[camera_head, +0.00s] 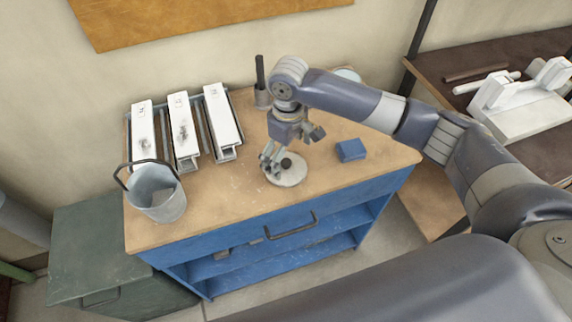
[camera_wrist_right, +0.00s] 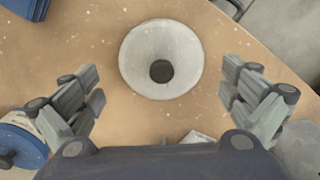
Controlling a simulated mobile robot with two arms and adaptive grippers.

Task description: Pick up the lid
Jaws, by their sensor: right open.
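The lid is a pale round disc (camera_head: 290,176) with a dark knob in its middle. It lies flat on the wooden bench top near the front edge. In the right wrist view the lid (camera_wrist_right: 160,38) shows whole, between and ahead of the two fingers. My right gripper (camera_head: 271,160) hangs over the lid's left back side in the head view, pointing down. The right gripper's fingers (camera_wrist_right: 160,90) are wide apart with nothing between them. I cannot tell the exact height of the fingertips above the lid. My left gripper is not in view.
A grey bucket (camera_head: 160,200) stands at the bench's left front corner. Several white profiles (camera_head: 186,131) lie in a rack behind it. A blue block (camera_head: 351,150) lies right of the lid. A dark rod stands in a holder (camera_head: 262,98) at the back. Bare wood surrounds the lid.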

